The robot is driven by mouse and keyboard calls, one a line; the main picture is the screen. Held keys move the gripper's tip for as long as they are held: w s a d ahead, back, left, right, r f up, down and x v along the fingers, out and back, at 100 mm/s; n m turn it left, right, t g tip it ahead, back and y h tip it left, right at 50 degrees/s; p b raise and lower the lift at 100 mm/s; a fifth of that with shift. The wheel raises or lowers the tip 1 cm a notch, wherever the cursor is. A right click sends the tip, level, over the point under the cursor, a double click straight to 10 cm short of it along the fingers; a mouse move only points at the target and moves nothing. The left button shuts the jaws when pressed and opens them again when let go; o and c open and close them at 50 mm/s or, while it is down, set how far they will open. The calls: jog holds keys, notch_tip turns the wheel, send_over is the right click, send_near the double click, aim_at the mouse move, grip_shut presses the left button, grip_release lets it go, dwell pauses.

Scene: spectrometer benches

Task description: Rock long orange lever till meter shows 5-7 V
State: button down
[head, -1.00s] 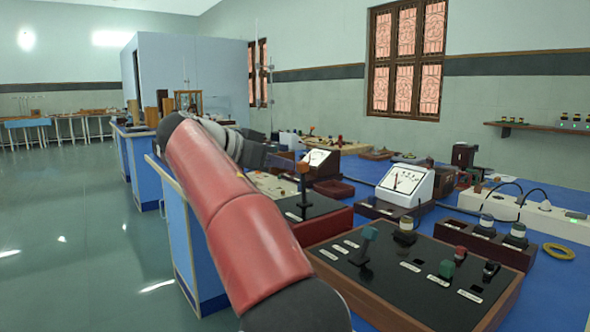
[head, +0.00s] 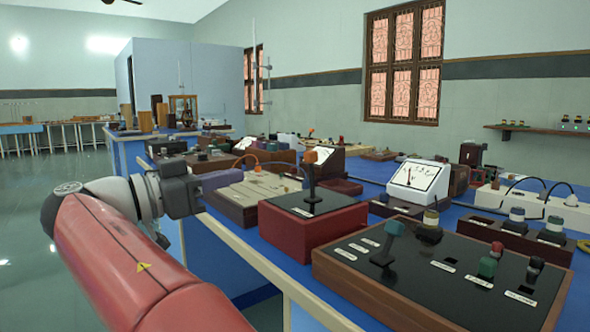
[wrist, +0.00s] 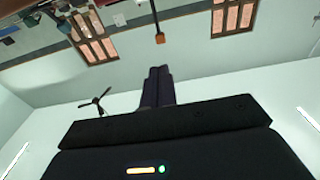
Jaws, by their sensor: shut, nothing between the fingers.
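The long orange-tipped lever (head: 311,176) stands nearly upright on a red box with a black top (head: 312,225). Its dark stem and orange tip (wrist: 159,38) also show ahead of the fingers in the wrist view. My gripper (head: 239,178) is shut and empty, left of the lever and apart from it. Its dark fingers (wrist: 158,74) are together in the wrist view. A white dial meter (head: 417,181) stands right of the lever, and another dial (head: 325,162) is partly hidden behind it. The scales are too small to read, so I cannot tell the voltage.
A pale board (head: 255,190) lies behind my gripper, left of the red box. Floor is open at the left.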

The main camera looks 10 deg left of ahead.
aim_at(307, 158)
jog(key=x, duration=1.3)
jog(key=shift+w+d+r, duration=0.1)
jog(key=shift+w+d, duration=0.1)
jog(key=shift+w, duration=0.05)
jog(key=shift+w+d+r, duration=0.1)
jog(key=shift+w+d, duration=0.25)
jog(key=shift+w, duration=0.1)
